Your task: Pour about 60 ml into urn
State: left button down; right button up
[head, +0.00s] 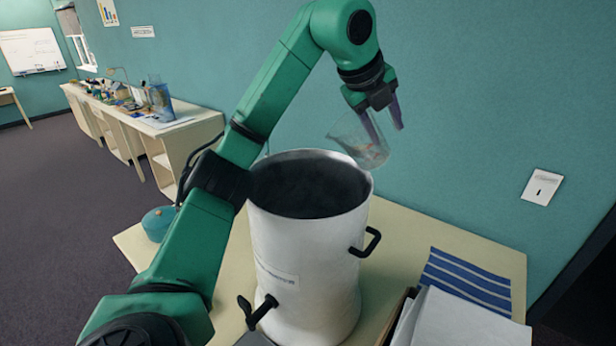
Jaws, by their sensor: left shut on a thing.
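The urn (306,262) is a tall white vessel with a dark, open inside, a black side handle and a black tap low on its front. It stands upright on the table. My left gripper (385,122) is shut on a clear glass beaker (362,143), above and to the right of the urn's rim. The beaker is tilted, its mouth up and to the left. A little reddish-brown content shows low in it. No stream is visible. The level inside the urn cannot be made out. My right gripper is not in view.
The cream table (462,238) bears a blue striped cloth (466,282), white papers or a box (455,320) at the front right, and a teal round object (158,222) at the left. The wall with a switch (541,187) stands close behind. A cluttered bench (190,128) is further back.

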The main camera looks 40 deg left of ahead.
pick_arm(q)
jog(key=w+d+f+m+g+y, duration=0.1)
jog(key=w+d+f+g+y, duration=0.2)
jog(key=w+f+g+y, duration=0.1)
jog(key=shift+g+y, duration=0.5)
jog(key=shift+g, duration=0.2)
dwell(2.8)
